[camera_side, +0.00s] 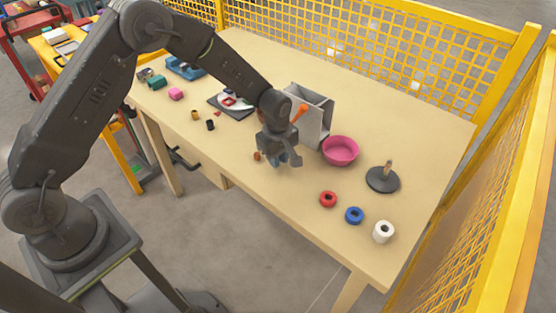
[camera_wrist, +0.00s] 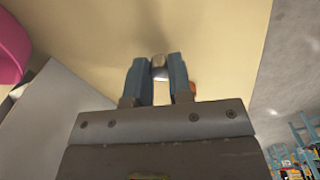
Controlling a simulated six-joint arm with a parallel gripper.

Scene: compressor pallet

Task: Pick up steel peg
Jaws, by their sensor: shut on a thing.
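My gripper (camera_side: 284,160) is low over the front middle of the table, just in front of a grey box-like holder. In the wrist view, its two blue-grey fingers (camera_wrist: 159,70) are shut on a small grey metallic piece, the steel peg (camera_wrist: 159,61), whose end shows between the fingertips. The rest of the peg is hidden by the fingers. In the side view I cannot make the peg out, and I cannot tell whether it touches the table.
A grey holder (camera_side: 314,118) stands behind my gripper, with a pink bowl (camera_side: 340,151) to its right. A small orange-brown piece (camera_side: 257,156) lies left of my gripper. Red (camera_side: 328,199), blue (camera_side: 354,215) and white (camera_side: 384,232) rings and a peg stand (camera_side: 382,181) are at right.

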